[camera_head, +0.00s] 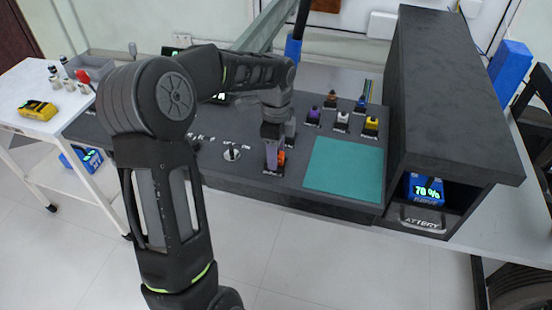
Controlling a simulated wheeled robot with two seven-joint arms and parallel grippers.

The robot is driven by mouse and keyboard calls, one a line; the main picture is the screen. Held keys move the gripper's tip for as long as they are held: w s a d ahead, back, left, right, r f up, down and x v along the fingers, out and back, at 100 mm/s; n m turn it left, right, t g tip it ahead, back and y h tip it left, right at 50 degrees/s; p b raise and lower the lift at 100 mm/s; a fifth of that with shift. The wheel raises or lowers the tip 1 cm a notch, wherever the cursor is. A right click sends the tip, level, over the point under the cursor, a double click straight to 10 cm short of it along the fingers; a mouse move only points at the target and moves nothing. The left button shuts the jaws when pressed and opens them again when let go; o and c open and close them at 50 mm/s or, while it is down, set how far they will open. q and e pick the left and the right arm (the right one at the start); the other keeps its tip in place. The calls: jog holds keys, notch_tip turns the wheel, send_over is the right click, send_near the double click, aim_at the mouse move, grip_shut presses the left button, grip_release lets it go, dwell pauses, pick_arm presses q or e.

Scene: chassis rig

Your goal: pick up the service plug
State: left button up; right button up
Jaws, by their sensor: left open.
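My left gripper (273,160) points down over the dark panel, left of the teal mat. Its jaws are open. A small orange part (281,157), which looks like the service plug, shows at the fingertips. The fingers hide much of it, and I cannot tell whether they touch it. My right gripper is not in view.
Several coloured connectors, such as a yellow one (371,124), stand behind the teal mat (345,168). A silver knob (232,153) is left of the gripper. A tall dark housing (447,110) with a battery bay stands right. A white cart (22,88) is left.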

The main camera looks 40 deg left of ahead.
pick_arm(q)
jog(key=shift+c, duration=0.2)
grip_shut()
dwell(0.3)
